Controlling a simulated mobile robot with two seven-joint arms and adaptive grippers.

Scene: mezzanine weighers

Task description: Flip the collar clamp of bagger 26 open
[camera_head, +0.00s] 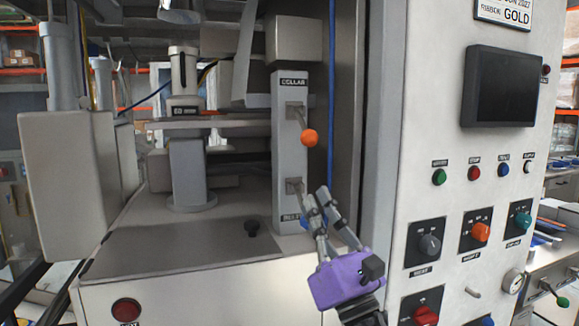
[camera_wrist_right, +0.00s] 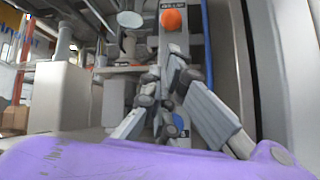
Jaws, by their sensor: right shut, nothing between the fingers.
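A grey upright post (camera_head: 288,150) labelled COLLAR at its top carries a lever with an orange ball knob (camera_head: 309,138). That lever slants down and to the right from its pivot. The orange knob also shows at the top of the right wrist view (camera_wrist_right: 171,20). My right gripper (camera_head: 316,196), with a purple body, points up below the orange knob and apart from it. It is shut and empty. A lower lever with a blue knob (camera_wrist_right: 178,121) is partly hidden behind my right fingers. My left gripper is out of view.
A white control panel (camera_head: 427,160) with a dark screen (camera_head: 500,87), knobs and buttons stands close to the right of my gripper. A grey column (camera_head: 190,165) stands left of the post.

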